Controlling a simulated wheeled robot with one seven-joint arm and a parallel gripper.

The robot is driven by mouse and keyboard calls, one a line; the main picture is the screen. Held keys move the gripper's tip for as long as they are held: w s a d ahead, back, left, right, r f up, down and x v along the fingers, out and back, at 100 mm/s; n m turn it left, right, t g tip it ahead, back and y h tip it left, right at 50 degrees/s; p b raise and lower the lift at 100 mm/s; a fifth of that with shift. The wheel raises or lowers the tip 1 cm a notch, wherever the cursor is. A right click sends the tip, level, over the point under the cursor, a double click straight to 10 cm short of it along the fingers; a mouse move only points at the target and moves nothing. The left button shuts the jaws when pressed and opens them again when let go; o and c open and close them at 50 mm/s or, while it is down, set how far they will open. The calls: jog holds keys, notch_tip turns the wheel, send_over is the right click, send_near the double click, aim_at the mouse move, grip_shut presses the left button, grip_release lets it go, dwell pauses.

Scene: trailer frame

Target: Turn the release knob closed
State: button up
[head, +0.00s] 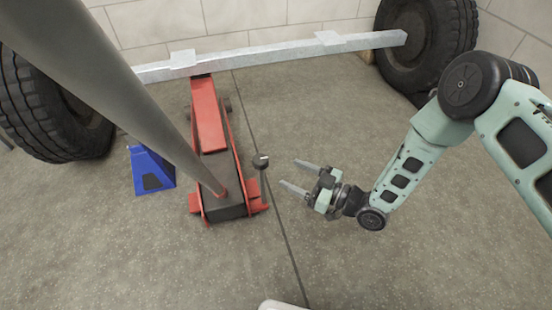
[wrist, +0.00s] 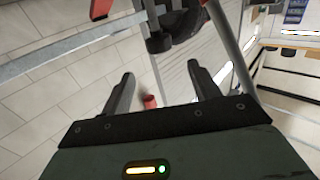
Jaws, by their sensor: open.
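The release knob (head: 261,162) is a small dark knob with a pale mark on top. It stands on a thin upright stem at the right rear of the red floor jack (head: 209,115). My gripper (head: 288,172) is open and empty, just right of the knob, with its fingers pointing left towards it. The fingers look apart from the knob. In the wrist view, my gripper (wrist: 160,72) shows both fingers spread. A small blurred red piece (wrist: 149,101) shows between them. I cannot tell for sure which dark part there is the knob.
A thick grey pole (head: 120,90) rises from the jack towards the upper left. A metal beam (head: 270,55) spans between two tyres (head: 45,115) (head: 425,40) above the jack's far end. A blue stand (head: 151,168) is left of the jack.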

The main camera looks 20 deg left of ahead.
jog(key=shift+p+v, duration=0.55)
jog(key=shift+v, duration=1.75)
jog(key=w+d+r+m+h+p, duration=0.1)
jog(key=w+r+h+p, duration=0.1)
jog(key=r+h, duration=0.5)
jog(key=w+d+r+m+h+p, duration=0.1)
jog(key=w+r+h+p, duration=0.15)
jog(key=r, duration=0.85)
jog(key=s+d+r+m+g+h+p, duration=0.1)
jog(key=s+d+r+m+h, duration=0.1)
jog(key=s+d+r, duration=0.5)
jog(key=s+d+r+m+g+h+p, duration=0.1)
jog(key=s+d+r+m+g+h, duration=0.15)
jog(key=s+r, duration=0.45)
jog(key=s+d+r+m+g+h+p, duration=0.1)
jog(key=s+d+r+h, duration=0.3)
jog(key=s, duration=0.6)
notch_tip(320, 180, up, 36)
jog(key=y+p, duration=0.1)
jog(key=p, duration=3.6)
jog(key=shift+w+d+r, duration=0.15)
jog(key=shift+d+r, duration=0.1)
jog(key=shift+d, duration=0.2)
